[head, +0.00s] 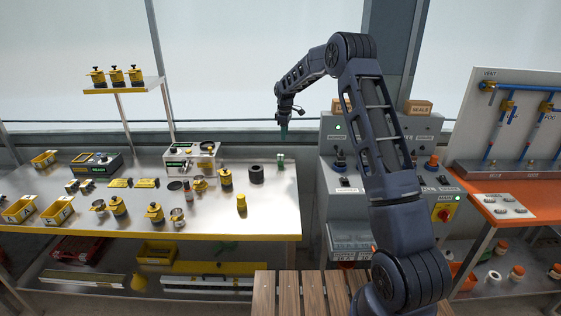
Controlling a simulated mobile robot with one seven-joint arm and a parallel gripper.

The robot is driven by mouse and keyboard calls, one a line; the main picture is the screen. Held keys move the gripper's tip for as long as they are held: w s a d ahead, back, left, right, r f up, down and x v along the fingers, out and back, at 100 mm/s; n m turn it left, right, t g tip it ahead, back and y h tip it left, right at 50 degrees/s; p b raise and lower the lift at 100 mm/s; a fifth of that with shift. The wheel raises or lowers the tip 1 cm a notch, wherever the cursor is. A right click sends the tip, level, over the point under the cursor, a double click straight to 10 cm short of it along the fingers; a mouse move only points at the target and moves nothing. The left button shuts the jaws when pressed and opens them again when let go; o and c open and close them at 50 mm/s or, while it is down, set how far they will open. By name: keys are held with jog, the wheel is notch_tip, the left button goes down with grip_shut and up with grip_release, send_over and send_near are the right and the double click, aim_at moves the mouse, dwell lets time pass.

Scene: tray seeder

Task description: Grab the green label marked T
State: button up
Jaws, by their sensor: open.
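A small green upright piece (280,161) stands near the back right of the metal table, to the right of a dark cylinder. It may be the green label, but it is too small to read any T on it. My gripper (284,133) hangs downward above the back right end of the table, with greenish tips. It is open, and I see nothing held in it. It is higher in the picture than the green piece and slightly right of it, apart from it.
A grey control console (335,205) stands right of the table. An orange bench (510,200) is at far right. The table's right front is clear.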

send_near(281, 155)
jog(key=shift+w+a+f+n, duration=0.1)
jog(key=shift+a+f+n, duration=0.1)
jog(key=shift+n, duration=0.2)
notch_tip(281, 155, down, 11)
jog(key=shift+w+d+r, duration=0.15)
jog(key=shift+r, duration=0.05)
jog(key=shift+c, duration=0.4)
grip_shut()
